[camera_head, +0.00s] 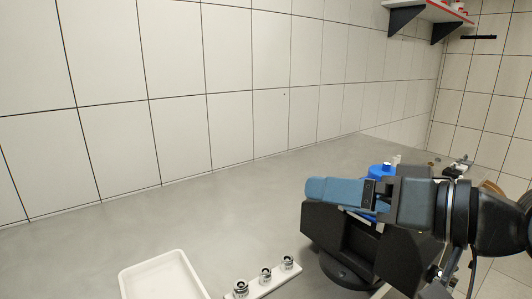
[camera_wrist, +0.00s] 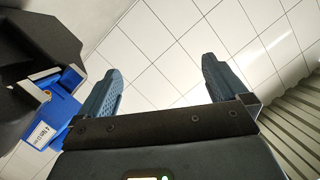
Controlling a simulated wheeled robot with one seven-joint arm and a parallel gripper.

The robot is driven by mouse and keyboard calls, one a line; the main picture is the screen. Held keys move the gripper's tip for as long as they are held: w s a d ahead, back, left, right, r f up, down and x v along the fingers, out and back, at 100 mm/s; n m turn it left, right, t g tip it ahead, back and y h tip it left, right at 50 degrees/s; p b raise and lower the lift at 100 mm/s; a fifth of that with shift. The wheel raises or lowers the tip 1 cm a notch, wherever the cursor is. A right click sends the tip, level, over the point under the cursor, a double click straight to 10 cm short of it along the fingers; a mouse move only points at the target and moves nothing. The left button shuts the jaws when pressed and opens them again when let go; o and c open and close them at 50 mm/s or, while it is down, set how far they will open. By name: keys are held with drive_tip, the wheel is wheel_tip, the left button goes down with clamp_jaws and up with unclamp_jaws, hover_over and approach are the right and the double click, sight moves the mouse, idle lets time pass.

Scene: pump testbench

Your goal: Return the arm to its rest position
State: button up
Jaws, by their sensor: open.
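My gripper (camera_head: 325,190) is raised in front of the pump testbench in the head view, its fingers pointing left. In the wrist view, the two blue fingers of my gripper (camera_wrist: 162,92) stand wide apart with nothing between them; tiled surface shows behind. A black stand (camera_head: 340,245) with a round base is below and partly behind my gripper. A blue part (camera_head: 381,169) shows just above my gripper in the head view. In the wrist view a blue block with a white label (camera_wrist: 52,115) is at the left, beside the fingers and apart from them.
A white tray (camera_head: 155,268) and a white strip (camera_head: 262,284) with three small metal fittings (camera_head: 265,275) are on the grey surface (camera_head: 200,220) at the bottom. A shelf (camera_head: 430,10) hangs at the upper right. The grey surface left of my gripper is clear.

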drive_tip(key=s+d+f+m+t+h, duration=0.2)
drive_tip(key=s+f+m+t+h, duration=0.25)
drive_tip(key=f, duration=0.45)
drive_tip(key=s+d+f+m+t+h, duration=0.15)
drive_tip(key=s+f+m+h, duration=0.3)
drive_tip(key=s+f, duration=0.45)
drive_tip(key=s+d+f+n+h, duration=0.1)
drive_tip(key=s+d+f+n, duration=0.1)
drive_tip(key=s, duration=0.9)
drive_tip(key=s+d+f+n+g+h, duration=0.1)
drive_tip(key=s+d, duration=0.4)
drive_tip(key=s, duration=0.7)
drive_tip(key=f+n, duration=0.1)
drive_tip(key=n, duration=0.1)
drive_tip(key=shift+d+n+g, duration=0.25)
drive_tip(key=shift+n+g, duration=0.05)
drive_tip(key=shift+n, duration=0.1)
